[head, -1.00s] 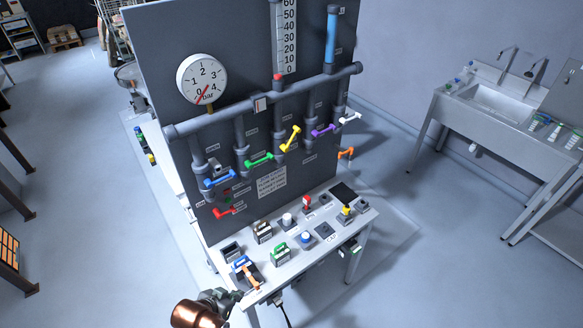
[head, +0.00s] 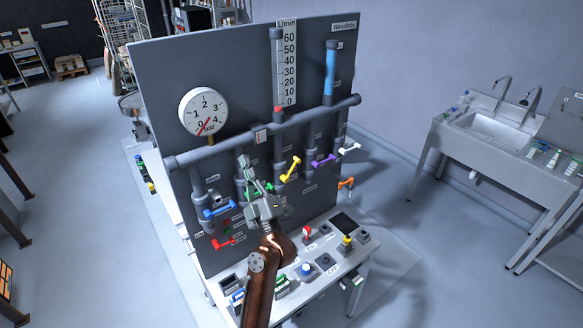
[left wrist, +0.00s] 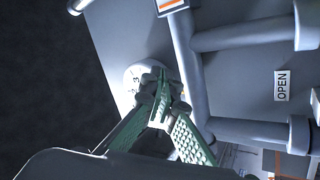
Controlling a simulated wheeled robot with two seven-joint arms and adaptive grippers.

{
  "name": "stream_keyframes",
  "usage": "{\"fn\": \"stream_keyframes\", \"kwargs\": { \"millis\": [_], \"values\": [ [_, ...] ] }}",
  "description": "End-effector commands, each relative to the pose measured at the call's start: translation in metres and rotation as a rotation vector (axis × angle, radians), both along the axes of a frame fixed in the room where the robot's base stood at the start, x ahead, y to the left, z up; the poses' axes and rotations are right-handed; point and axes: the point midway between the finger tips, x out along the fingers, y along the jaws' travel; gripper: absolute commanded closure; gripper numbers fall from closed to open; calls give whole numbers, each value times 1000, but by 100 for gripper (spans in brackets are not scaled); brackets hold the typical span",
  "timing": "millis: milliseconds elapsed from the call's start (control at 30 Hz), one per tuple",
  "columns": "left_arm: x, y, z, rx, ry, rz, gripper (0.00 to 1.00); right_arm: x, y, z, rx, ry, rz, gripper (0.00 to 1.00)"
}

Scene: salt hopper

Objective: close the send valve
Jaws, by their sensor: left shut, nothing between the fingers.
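The grey valve panel (head: 230,80) carries several coloured lever valves on vertical pipes. They are a blue handle (head: 219,209), a yellow handle (head: 291,169), a purple handle (head: 323,161), a white handle (head: 349,149), a red handle (head: 223,243) and an orange handle (head: 346,183). The labels are too small to tell which is the send valve. My left gripper (head: 244,162) is shut and empty in front of the panel, largely covering the green handle's place. In the left wrist view, its fingers (left wrist: 163,92) meet before the pipes; contact is unclear. My right gripper is out of view.
A pressure gauge (head: 206,112) and a horizontal pipe (head: 285,125) are above the valves. A bench (head: 350,259) with buttons and switches juts out below the panel. A sink table (head: 495,150) stands at right. An OPEN label (left wrist: 281,85) shows in the left wrist view.

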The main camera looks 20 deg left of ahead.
Motion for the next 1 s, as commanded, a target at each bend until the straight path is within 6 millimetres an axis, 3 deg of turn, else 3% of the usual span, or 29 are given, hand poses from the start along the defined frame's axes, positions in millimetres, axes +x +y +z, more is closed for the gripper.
{"fn": "stream_keyframes", "kwargs": {
  "millis": [100, 200, 400, 500, 1000],
  "values": [
    [31, -8, -15, -248, 148, 10, 100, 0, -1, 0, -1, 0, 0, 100],
    [53, -34, -36, -391, 320, -32, 100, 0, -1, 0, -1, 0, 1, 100],
    [70, -92, -62, -505, 585, -143, 100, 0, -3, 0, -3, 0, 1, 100],
    [72, -106, -67, -516, 644, -171, 100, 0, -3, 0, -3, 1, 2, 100],
    [79, -104, -71, -519, 660, -176, 100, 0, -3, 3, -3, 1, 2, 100]
  ]
}}
